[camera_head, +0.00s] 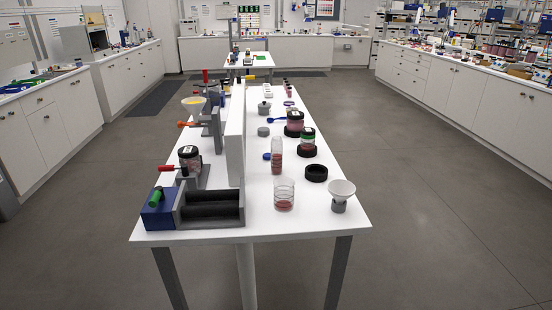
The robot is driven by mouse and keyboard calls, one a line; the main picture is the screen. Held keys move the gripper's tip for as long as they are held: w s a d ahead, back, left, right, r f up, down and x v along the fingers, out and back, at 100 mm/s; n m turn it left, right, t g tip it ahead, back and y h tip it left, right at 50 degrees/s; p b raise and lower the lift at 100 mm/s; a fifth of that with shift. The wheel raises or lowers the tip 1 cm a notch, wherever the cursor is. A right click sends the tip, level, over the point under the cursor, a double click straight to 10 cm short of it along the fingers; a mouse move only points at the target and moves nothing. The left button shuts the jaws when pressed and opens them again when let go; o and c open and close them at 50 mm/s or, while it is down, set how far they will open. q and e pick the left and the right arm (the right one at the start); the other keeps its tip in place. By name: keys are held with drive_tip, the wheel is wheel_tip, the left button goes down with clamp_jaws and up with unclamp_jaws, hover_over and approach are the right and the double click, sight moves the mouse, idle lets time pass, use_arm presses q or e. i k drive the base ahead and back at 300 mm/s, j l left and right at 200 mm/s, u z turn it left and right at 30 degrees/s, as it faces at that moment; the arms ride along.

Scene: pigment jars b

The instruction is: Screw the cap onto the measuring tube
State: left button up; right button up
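A tall clear tube with reddish contents (276,158) stands upright on the white table, right of the tall white panel; it looks like the measuring tube. Its top shows no cap. A small blue disc (267,156), which may be its cap, lies on the table just left of the tube, partly hidden behind it; I cannot tell whether they touch. Neither of my grippers is in view.
A glass beaker (284,195), a black ring (316,173) and a white funnel (341,190) stand nearby. Jars with black (295,123) and green (308,140) lids are behind. The white panel (235,130) and a roller device (211,208) occupy the left side.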

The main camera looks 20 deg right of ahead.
sight(277, 157)
drive_tip(key=z, duration=2.15)
drive_tip(key=i+l+z, duration=0.1)
drive_tip(key=i+z, duration=0.15)
drive_tip(key=i, duration=0.65)
drive_tip(key=i+j+z, duration=0.1)
drive_tip(key=i+z, duration=0.15)
drive_tip(key=i, duration=0.65)
drive_tip(key=i+u, duration=0.95)
drive_tip(key=i+j+u, duration=0.1)
drive_tip(key=i+u, duration=0.7)
drive_tip(key=i+z, duration=0.1)
drive_tip(key=i, duration=0.8)
drive_tip(key=i+z, duration=0.15)
drive_tip(key=i, duration=0.75)
drive_tip(key=j, duration=0.05)
